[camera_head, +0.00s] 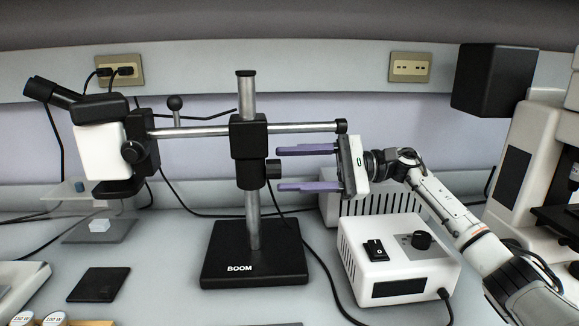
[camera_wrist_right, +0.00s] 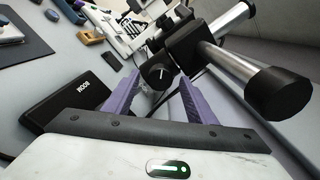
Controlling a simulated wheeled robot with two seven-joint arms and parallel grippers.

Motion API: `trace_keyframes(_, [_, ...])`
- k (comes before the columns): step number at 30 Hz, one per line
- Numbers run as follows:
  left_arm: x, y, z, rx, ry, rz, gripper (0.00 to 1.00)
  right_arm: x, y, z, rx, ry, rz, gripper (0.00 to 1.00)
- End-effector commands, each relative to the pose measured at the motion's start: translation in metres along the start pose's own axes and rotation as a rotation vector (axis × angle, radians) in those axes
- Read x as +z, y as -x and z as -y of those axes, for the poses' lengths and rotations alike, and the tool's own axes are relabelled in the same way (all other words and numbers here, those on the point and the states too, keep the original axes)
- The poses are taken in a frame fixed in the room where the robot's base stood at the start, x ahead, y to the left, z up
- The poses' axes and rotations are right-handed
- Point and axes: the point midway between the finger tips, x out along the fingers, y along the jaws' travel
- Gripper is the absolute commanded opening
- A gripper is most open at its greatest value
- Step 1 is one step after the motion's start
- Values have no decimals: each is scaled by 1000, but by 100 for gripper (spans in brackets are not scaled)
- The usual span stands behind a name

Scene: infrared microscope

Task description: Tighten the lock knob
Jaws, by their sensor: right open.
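The lock knob (camera_head: 273,169) is a small black knob on the right side of the black clamp block (camera_head: 248,150) on the boom stand's post. In the right wrist view the knob (camera_wrist_right: 157,72) shows its round face with a white line. My right gripper (camera_head: 280,169) comes from the right with two purple fingers, open. The knob lies between and just beyond the fingertips (camera_wrist_right: 159,82). Whether the fingers touch it I cannot tell; they are not closed on it. My left gripper is not in view.
The horizontal boom (camera_head: 195,131) carries a microscope head (camera_head: 101,150) at left and ends just above my fingers. The black base (camera_head: 253,254) stands below. A white control box (camera_head: 398,262) sits under my right wrist. A black pad (camera_head: 99,285) lies at front left.

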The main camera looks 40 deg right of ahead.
Motion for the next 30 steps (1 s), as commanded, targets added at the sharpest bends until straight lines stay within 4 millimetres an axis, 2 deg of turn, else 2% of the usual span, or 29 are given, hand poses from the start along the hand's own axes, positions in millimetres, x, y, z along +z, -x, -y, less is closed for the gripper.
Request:
trace_keyframes(3, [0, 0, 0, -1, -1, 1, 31, 0, -6, 0, -1, 0, 1, 51])
trace_keyframes(11, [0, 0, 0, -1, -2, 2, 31, 0, -7, 0, -1, 0, 0, 51])
trace_keyframes(18, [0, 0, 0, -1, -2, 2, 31, 0, -7, 0, -1, 0, 0, 11])
trace_keyframes(30, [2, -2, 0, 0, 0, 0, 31, 0, -6, 0, -1, -72, -1, 10])
